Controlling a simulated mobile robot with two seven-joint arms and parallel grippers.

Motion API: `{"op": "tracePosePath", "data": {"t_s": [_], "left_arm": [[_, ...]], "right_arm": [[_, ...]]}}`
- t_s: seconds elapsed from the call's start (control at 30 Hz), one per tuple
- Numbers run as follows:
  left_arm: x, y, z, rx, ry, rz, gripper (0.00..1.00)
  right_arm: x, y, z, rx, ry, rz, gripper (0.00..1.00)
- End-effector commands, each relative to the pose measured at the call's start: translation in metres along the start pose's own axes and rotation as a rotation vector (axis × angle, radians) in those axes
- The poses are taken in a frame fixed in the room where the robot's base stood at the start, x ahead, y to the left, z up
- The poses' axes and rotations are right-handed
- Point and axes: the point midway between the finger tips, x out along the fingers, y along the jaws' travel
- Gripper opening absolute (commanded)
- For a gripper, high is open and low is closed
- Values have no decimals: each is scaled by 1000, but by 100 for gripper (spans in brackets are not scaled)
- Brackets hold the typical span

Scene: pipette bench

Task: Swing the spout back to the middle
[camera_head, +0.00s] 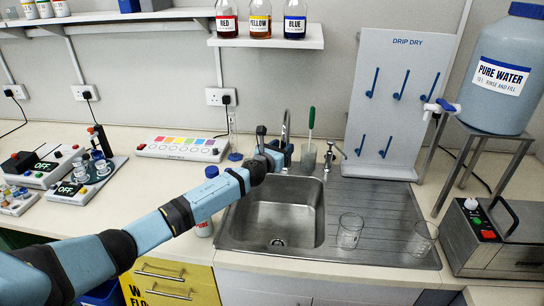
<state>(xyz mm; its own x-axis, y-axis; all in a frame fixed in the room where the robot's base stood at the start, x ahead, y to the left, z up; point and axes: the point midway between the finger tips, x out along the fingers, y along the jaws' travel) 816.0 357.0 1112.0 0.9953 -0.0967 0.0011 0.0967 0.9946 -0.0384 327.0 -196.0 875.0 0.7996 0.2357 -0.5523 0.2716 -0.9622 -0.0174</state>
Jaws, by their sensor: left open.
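The grey metal tap spout (286,122) rises behind the steel sink (233,222), near the middle of its back edge. My left arm comes in from the left across the counter and over the sink's left side. My left gripper (274,145) is open at the sink's back edge, close beside the spout on its left. My wrist and fingers hide the tap's base and part of the spout, so I cannot tell whether they touch it. My right gripper is not in view.
A green-handled brush (311,125) and a small tap lever (330,152) stand right of the spout. Two clear glasses (349,231) (423,239) stand on the drainer. A drip-dry board (395,70) rises behind. A shelf (266,43) with bottles hangs above.

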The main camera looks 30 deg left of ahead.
Motion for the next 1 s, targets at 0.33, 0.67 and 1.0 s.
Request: {"op": "tracePosePath", "data": {"t_s": [0.33, 0.67, 1.0], "left_arm": [[-76, 1, -3, 3, 4, -3, 47], [-124, 2, -1, 1, 1, 1, 47], [-129, 1, 0, 0, 1, 0, 47]], "right_arm": [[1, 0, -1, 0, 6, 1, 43], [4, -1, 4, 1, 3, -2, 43], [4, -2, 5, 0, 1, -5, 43]]}}
